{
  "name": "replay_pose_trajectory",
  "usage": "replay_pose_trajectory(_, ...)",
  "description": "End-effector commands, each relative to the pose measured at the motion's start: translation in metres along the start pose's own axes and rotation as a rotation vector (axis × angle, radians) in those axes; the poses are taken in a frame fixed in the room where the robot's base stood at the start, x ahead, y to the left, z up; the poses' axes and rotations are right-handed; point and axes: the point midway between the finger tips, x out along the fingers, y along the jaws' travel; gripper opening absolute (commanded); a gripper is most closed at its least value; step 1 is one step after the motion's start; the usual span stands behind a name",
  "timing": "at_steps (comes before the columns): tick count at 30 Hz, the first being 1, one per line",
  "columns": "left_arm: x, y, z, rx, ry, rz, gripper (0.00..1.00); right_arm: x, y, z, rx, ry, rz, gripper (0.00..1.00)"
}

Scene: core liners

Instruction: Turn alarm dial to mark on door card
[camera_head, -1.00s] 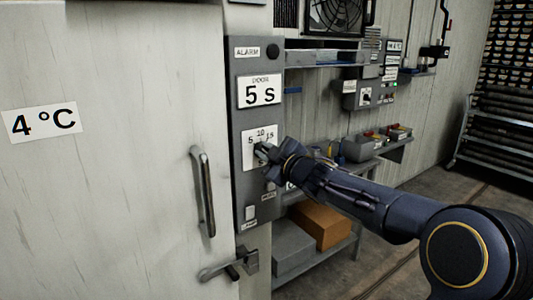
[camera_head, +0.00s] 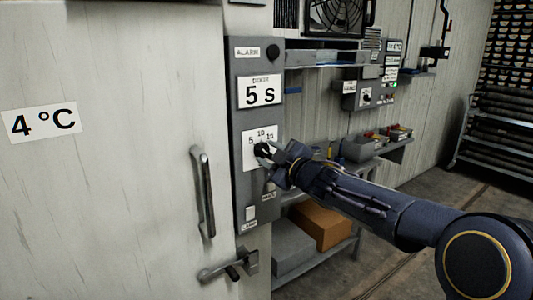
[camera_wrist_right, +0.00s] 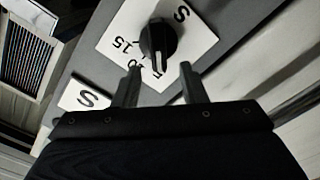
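The black alarm dial (camera_head: 262,149) sits on a white scale plate marked 5, 10 and 15 on the grey panel. In the right wrist view the dial (camera_wrist_right: 158,40) shows whole, its pale pointer line turned toward the 5 end of the scale. The door card (camera_head: 260,91) above reads 5 s; part of the card shows in the wrist view (camera_wrist_right: 88,97). My right gripper (camera_head: 277,151) is just right of the dial. In the wrist view its fingers (camera_wrist_right: 160,78) are apart and empty, with the dial beyond their tips. My left gripper is not in view.
The pale door with its upright handle (camera_head: 203,192) and lower latch (camera_head: 230,266) lies left of the panel (camera_head: 240,190). A shelf with a cardboard box (camera_head: 320,225) and grey bins stands behind my right arm. Open floor lies at the right.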

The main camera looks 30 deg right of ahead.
Motion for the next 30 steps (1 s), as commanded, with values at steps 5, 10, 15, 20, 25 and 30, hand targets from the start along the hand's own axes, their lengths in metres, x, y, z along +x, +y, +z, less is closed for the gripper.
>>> replay_pose_trajectory(5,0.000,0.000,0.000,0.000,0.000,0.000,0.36,-0.034,0.001,0.000,0.000,0.000,0.003,0.38)
replay_pose_trajectory(10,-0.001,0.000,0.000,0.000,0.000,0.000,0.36,-0.054,0.000,0.000,0.000,0.000,0.001,0.38)
replay_pose_trajectory(15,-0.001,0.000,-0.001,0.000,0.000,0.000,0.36,-0.060,-0.001,0.000,0.000,0.000,-0.001,0.38)
replay_pose_trajectory(20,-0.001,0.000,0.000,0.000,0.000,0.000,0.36,-0.059,-0.001,0.001,0.000,0.000,-0.001,0.38)
replay_pose_trajectory(25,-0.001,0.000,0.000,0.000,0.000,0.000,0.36,-0.059,-0.001,0.000,0.000,0.000,-0.001,0.38)
replay_pose_trajectory(30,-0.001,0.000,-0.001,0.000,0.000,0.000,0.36,-0.062,0.000,0.001,0.016,-0.013,0.006,0.38)
